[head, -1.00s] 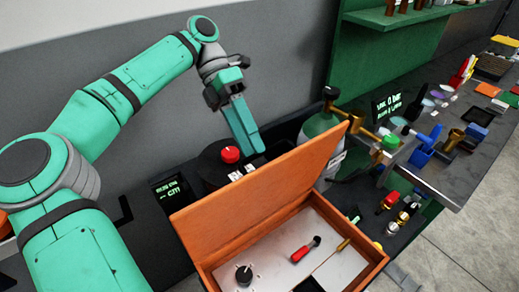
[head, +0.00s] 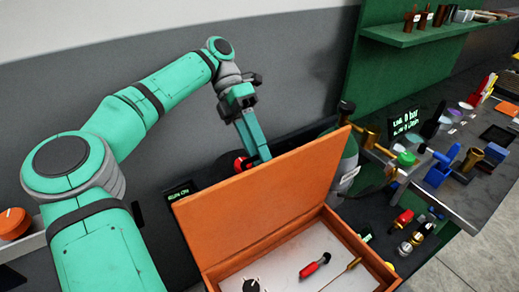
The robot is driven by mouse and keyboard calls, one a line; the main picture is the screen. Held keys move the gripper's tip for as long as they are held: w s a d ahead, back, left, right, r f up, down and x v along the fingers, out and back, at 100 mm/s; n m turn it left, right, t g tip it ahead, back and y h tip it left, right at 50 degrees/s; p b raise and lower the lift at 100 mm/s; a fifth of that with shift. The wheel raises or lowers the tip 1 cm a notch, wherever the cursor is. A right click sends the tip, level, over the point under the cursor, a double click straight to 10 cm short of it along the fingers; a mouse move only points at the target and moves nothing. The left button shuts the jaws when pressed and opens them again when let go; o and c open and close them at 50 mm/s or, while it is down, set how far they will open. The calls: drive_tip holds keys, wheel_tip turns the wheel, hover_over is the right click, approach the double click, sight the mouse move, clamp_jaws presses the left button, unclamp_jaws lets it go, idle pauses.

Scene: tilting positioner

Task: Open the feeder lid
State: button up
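An orange-brown box (head: 374,254) stands open at the bottom centre, and its hinged lid (head: 262,198) is raised and tilted up. No label shows whether this box is the feeder. My gripper (head: 263,157) is behind the raised lid, near its upper edge, pointing down. Its long green fingers look close together, and I cannot tell whether there is a gap between them. The lid's edge may hide the fingertips. I cannot tell whether the gripper touches the lid. A red knob (head: 241,163) shows just left of the fingers, partly hidden by the lid.
Inside the box lie a red-handled tool (head: 314,266), a thin brass rod (head: 340,274) and a black knob (head: 252,285). The bench (head: 482,200) on the right is crowded with fittings.

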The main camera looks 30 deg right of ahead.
drive_tip(key=shift+w+a+r, duration=0.1)
drive_tip(key=shift+r, duration=0.05)
drive_tip(key=s+a+r, duration=0.6)
drive_tip(key=s+r, duration=0.6)
drive_tip(key=shift+s+r, duration=0.35)
drive_tip(key=shift+r, duration=0.05)
drive_tip(key=shift+a, duration=0.1)
drive_tip(key=shift+c, duration=0.7)
